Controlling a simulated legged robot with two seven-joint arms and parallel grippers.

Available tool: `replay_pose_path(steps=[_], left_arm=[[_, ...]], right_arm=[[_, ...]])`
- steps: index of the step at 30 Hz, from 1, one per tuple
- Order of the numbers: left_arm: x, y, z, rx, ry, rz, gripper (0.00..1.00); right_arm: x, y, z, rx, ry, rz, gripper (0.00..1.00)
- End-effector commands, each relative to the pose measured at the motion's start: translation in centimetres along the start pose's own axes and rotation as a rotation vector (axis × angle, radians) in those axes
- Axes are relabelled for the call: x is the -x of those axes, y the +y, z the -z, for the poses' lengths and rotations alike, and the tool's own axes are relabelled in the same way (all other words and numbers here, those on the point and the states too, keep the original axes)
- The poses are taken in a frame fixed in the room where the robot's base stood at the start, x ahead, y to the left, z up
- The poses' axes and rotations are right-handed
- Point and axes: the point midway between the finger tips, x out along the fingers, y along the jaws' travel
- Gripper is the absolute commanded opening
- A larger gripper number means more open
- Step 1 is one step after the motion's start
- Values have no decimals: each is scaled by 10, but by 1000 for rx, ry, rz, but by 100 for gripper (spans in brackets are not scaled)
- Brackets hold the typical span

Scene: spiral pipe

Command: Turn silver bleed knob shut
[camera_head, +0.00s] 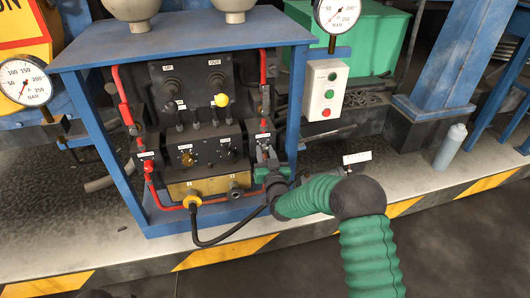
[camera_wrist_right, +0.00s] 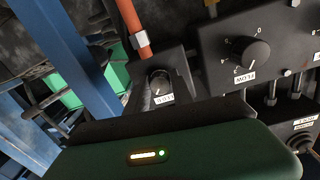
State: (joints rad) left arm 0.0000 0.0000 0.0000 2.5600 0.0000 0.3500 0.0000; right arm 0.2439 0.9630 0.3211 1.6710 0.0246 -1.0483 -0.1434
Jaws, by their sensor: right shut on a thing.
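The silver bleed knob (camera_wrist_right: 158,82) shows in the right wrist view on a small dark block, with a white label beside it and a red pipe above. In the head view it is on the right side of the panel, largely covered by my gripper. My right gripper (camera_head: 263,157), on the green arm, reaches the panel there and is shut on the knob. In the wrist view its green and dark housing fills the bottom, and its fingertips and their contact are hidden. My left gripper is in neither view.
A black flow dial (camera_wrist_right: 248,55) sits close beside the knob. The blue frame (camera_head: 299,100) rises just right of my gripper. A black hose (camera_head: 215,242) loops below. A white button box (camera_head: 326,90) and a grey bottle (camera_head: 450,147) stand to the right.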

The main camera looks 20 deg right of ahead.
Motion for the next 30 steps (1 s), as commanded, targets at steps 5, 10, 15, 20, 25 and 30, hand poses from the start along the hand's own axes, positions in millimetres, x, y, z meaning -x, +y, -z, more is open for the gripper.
replay_pose_path(steps=[5, 10, 15, 20, 25, 30], left_arm=[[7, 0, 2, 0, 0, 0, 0], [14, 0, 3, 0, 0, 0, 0], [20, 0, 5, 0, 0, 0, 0], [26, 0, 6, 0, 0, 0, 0], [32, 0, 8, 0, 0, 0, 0], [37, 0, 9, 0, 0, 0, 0]], right_arm=[[0, -1, 0, 93, 1, 2, 0], [1, 0, 0, 231, 7, 2, 0], [0, 0, 0, 391, 13, 4, 0], [0, 0, 0, 544, 21, 6, 0], [1, 0, -1, 705, 27, 8, 0], [1, 1, -1, 867, 34, 10, 0]])
